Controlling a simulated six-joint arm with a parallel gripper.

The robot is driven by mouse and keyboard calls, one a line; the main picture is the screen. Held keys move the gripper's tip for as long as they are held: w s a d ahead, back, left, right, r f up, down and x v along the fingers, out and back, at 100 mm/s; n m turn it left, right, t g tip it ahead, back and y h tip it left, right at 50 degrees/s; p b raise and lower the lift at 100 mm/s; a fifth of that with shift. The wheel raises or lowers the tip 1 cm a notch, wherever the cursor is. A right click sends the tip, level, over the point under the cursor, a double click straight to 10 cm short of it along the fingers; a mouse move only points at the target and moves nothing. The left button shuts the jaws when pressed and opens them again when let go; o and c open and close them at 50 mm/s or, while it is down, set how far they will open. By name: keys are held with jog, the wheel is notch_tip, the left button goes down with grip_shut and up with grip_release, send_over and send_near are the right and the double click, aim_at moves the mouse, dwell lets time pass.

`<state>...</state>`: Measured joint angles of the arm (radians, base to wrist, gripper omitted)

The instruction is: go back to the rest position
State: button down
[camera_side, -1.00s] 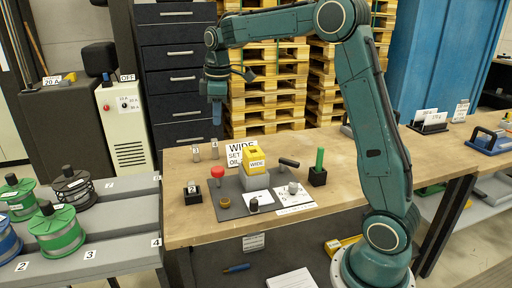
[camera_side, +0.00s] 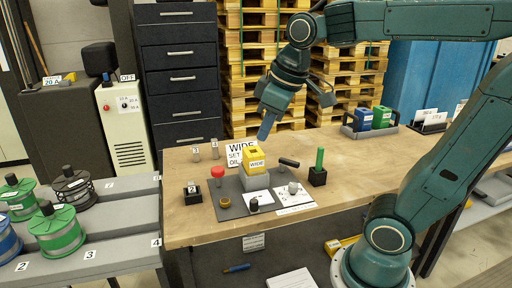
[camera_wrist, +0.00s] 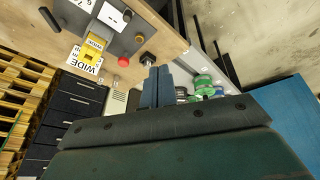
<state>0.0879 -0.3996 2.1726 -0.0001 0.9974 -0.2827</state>
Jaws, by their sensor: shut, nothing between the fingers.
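My gripper (camera_side: 267,128) is in the air above the back of the workbench (camera_side: 360,160), tilted down and to the left. Its fingers are shut and hold nothing. In the wrist view my shut fingers (camera_wrist: 157,86) lie side by side in front of the bench edge. Below my gripper a yellow block marked WIDE (camera_side: 254,160) sits on a grey base on a dark mat (camera_side: 230,207). My gripper is clear of it and touches nothing.
A red knob (camera_side: 217,172), a green-handled tool (camera_side: 319,160) and a WIDE sign (camera_side: 236,153) stand on the bench. A tray with blue and green blocks (camera_side: 370,122) is at the back right. Spools (camera_side: 58,230) lie on the left shelf. Pallets (camera_side: 262,80) and drawers (camera_side: 180,80) stand behind.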

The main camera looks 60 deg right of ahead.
jog(key=s+a+f+m+t, duration=0.1)
jog(key=s+f, duration=0.3)
jog(key=s, duration=0.5)
jog(key=shift+a+f+m, duration=0.2)
jog(key=shift+a+m, duration=0.4)
jog(key=shift+a, duration=0.1)
